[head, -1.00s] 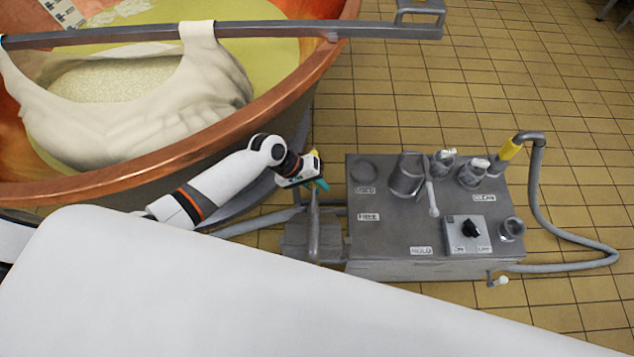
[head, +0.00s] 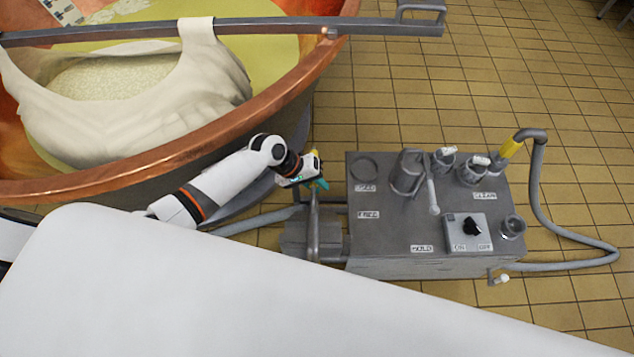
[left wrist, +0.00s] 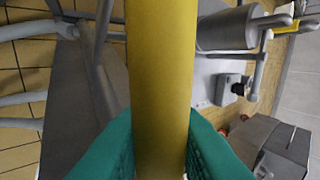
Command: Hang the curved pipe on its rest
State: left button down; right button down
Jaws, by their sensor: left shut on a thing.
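My left gripper (head: 320,184) has teal fingers and is beside the left edge of the grey machine. In the left wrist view, the fingers (left wrist: 160,150) are shut on a yellow cylindrical section of pipe (left wrist: 162,80) running up the middle of the picture. In the head view, a thin grey upright pipe (head: 314,228) stands directly below the fingers, over a grey block. I cannot tell whether it joins the yellow section. The pipe's ends are hidden, and I cannot make out its rest for certain. My right gripper is not in view.
The grey machine (head: 385,235) bears a cylinder, a lever, cups and a knob box (head: 468,231). A grey hose with a yellow grip (head: 511,148) curves at its right. A copper vat (head: 210,150) stands left. Tiled floor is open at upper right.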

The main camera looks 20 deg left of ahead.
pick_arm(q)
jog(key=c, duration=1.2)
grip_release()
jog(key=shift+f, duration=0.1)
jog(key=shift+s+f, duration=0.15)
jog(key=v, duration=1.2)
jog(key=shift+p, duration=0.4)
jog(key=s+a+f+y, duration=0.2)
jog(key=s+a+f, duration=0.15)
jog(key=f, duration=0.55)
jog(key=s+a+f+t+y, duration=0.15)
jog(key=s+f, duration=0.25)
jog(key=f, duration=0.4)
jog(key=s+a+f+y, duration=0.2)
jog(key=s+a+f, duration=0.1)
jog(key=f, duration=0.6)
jog(key=s+d+f+m+g, duration=0.1)
jog(key=s+f+m, duration=0.2)
jog(key=s, duration=1)
jog(key=s+d+f+m+g+y, duration=0.1)
jog(key=s+d+f+m, duration=0.1)
jog(key=s+f, duration=0.6)
jog(key=s, duration=0.5)
jog(key=shift+d+m, duration=0.2)
jog(key=shift+m, duration=0.2)
